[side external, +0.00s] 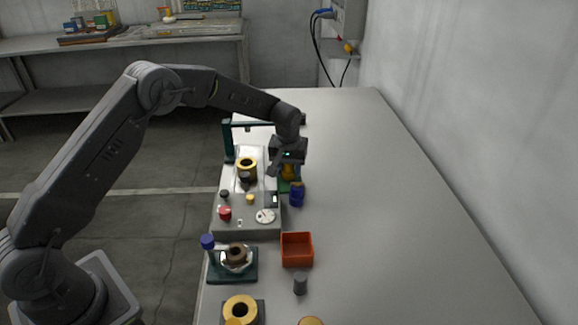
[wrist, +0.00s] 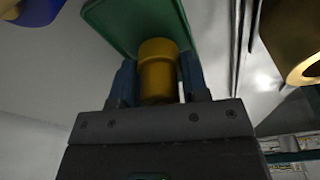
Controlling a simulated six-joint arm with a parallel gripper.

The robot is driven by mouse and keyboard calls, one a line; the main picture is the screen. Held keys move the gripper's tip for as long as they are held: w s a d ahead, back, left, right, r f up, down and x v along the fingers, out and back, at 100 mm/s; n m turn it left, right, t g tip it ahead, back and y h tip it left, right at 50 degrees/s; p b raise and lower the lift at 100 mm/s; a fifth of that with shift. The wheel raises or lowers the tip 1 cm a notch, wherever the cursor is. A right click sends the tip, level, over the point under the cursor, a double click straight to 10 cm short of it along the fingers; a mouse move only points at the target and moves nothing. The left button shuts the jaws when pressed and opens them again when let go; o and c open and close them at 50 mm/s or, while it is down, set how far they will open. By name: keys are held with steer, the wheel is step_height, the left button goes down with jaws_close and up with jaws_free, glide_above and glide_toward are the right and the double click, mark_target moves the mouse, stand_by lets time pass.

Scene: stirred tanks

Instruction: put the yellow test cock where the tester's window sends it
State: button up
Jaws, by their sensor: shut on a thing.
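The yellow test cock (wrist: 158,70) is upright between the blue fingers of my gripper (wrist: 158,82) in the wrist view. My gripper (side external: 288,170) is shut on it, over or in a green tray (side external: 284,187) right of the tester; whether the cock touches the tray I cannot tell. The green tray (wrist: 108,22) is behind the cock in the wrist view. The grey tester (side external: 235,222) has a small dark window (side external: 273,200), too small to read, a white dial (side external: 265,216) and a red button (side external: 225,213).
A blue cup (side external: 297,196) with something yellow stands just in front of the green tray. An orange-red open box (side external: 297,251) and a dark cylinder (side external: 300,285) stand nearer. A yellow-black ring part (side external: 246,168) sits on the tester. The table's right side is clear.

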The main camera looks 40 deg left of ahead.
steer(key=shift+f, duration=0.3)
stand_by(0.5)
steer(key=o, duration=1)
steer(key=shift+c, duration=1.4)
steer(key=shift+o, duration=0.8)
steer(key=shift+a, duration=0.1)
steer(key=shift+s+a, duration=0.1)
steer(key=shift+c, duration=0.4)
